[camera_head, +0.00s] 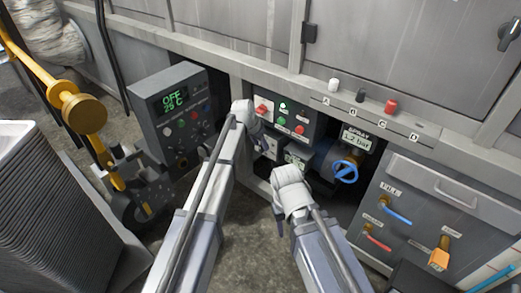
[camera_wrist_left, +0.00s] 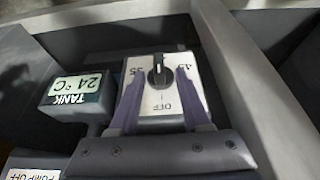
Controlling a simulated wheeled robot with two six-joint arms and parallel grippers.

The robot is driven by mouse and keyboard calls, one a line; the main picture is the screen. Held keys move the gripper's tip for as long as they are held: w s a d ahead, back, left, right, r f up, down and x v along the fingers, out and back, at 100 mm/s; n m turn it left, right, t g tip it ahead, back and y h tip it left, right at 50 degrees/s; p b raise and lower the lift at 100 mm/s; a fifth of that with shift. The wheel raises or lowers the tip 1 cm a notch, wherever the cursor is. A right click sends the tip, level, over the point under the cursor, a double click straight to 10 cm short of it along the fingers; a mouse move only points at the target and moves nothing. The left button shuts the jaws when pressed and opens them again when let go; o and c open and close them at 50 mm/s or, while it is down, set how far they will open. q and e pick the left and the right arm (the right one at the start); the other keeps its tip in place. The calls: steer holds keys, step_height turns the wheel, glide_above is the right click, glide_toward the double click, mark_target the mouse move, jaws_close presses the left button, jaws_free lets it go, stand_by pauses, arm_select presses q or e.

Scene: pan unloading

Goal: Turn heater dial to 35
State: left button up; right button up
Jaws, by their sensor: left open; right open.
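The heater dial (camera_wrist_left: 159,74) is a black knob on a white plate (camera_wrist_left: 158,103) in the left wrist view. The plate appears upside down, with OFF below the knob, 35 at its left and a partly covered number at its right. The knob stands roughly upright in the picture, its white mark at the upper end, away from OFF. My left gripper (camera_wrist_left: 159,82) is open, one finger on each side of the knob; contact is unclear. In the head view my left gripper (camera_head: 259,137) is at the panel, hiding the knob. My right gripper (camera_head: 280,220) is open and lower, away from the dial.
A tank display (camera_wrist_left: 75,90) reading 24 °C sits beside the dial. A button panel (camera_head: 284,117) is above it. A blue valve wheel (camera_head: 346,172) is to the right. A grey control box (camera_head: 172,113) with a green OFF readout stands at the left.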

arm_select(q)
steer(key=shift+d+f, duration=0.1)
steer(key=shift+f, duration=0.05)
steer(key=shift+c, duration=0.3)
jaws_close()
